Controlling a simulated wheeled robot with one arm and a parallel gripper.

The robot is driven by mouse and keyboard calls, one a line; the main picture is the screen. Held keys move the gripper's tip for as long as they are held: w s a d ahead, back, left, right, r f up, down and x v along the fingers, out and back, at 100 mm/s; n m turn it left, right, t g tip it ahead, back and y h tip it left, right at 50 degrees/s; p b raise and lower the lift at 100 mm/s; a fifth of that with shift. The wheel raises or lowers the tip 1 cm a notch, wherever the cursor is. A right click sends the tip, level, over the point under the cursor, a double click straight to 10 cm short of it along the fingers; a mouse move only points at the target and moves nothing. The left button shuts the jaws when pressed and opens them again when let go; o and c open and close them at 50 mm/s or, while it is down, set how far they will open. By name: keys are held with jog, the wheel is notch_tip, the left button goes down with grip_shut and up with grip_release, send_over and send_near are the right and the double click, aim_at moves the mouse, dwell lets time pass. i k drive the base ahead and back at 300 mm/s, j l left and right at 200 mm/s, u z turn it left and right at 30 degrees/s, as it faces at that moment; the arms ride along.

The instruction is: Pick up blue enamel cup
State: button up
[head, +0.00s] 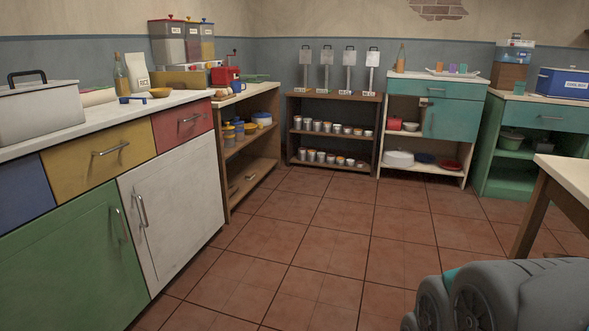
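A small blue cup (237,86) stands on the wooden counter (262,89) at the back left, beside a red appliance (224,75). It is far off and small, so I cannot make out its handle or enamel finish. Grey rounded parts of my arm show at the bottom right, far from the cup. My gripper's fingers are not in view.
A white-topped counter with coloured drawers (108,149) runs along the left. Low shelves (335,98) and teal cabinets (530,114) line the back. A wooden table (572,170) stands at the right. The tiled floor (320,225) between is clear.

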aim_at(236, 86)
jog(key=i, duration=0.85)
jog(key=i+u, duration=0.1)
jog(key=i, duration=0.75)
jog(key=i+l, duration=0.15)
jog(key=i, duration=0.7)
jog(key=i+l, duration=0.1)
jog(key=i, duration=0.75)
jog(key=i+u, duration=0.1)
jog(key=i, duration=0.75)
jog(key=l, duration=0.05)
